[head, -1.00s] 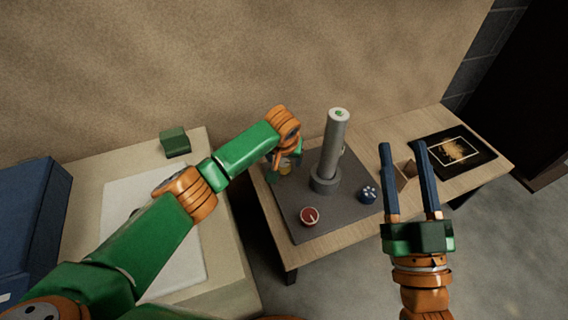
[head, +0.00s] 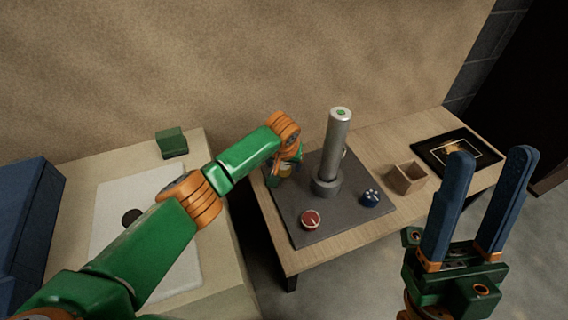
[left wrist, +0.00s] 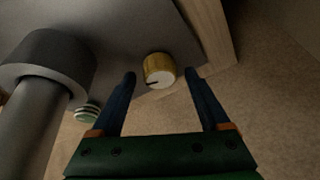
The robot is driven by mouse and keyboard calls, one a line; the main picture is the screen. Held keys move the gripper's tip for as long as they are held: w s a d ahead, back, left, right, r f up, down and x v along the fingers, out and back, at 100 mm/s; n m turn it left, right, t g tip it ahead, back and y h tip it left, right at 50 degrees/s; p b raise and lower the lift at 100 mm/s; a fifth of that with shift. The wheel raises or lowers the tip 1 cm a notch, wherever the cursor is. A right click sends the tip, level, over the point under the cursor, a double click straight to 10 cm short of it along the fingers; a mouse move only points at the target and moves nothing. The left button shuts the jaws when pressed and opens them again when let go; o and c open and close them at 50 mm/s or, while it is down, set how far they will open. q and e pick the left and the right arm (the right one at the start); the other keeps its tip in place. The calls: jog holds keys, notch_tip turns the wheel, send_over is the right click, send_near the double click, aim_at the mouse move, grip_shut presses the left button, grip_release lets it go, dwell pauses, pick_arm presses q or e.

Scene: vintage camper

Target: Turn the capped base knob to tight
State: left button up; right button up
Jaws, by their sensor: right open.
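A grey cylinder (head: 337,140) with a green mark on its top stands in a round base (head: 326,187) on a dark grey board (head: 310,202). A red knob (head: 311,220) with a pale pointer and a blue knob (head: 370,197) sit on the board in front. A yellow knob (left wrist: 158,69) with a dark pointer mark lies between the fingertips of my left gripper (left wrist: 160,76), which is open. A green-and-white striped knob (left wrist: 87,112) is beside the base. My right gripper (head: 492,158) is open and empty at the right.
The board lies on a wooden table (head: 355,222). An open wooden box (head: 407,178) and a black framed picture (head: 435,148) are on its right. A second table with a white sheet (head: 185,260) and green block (head: 172,142) stands left. The wall is close behind.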

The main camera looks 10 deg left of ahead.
pick_arm(q)
grip_shut()
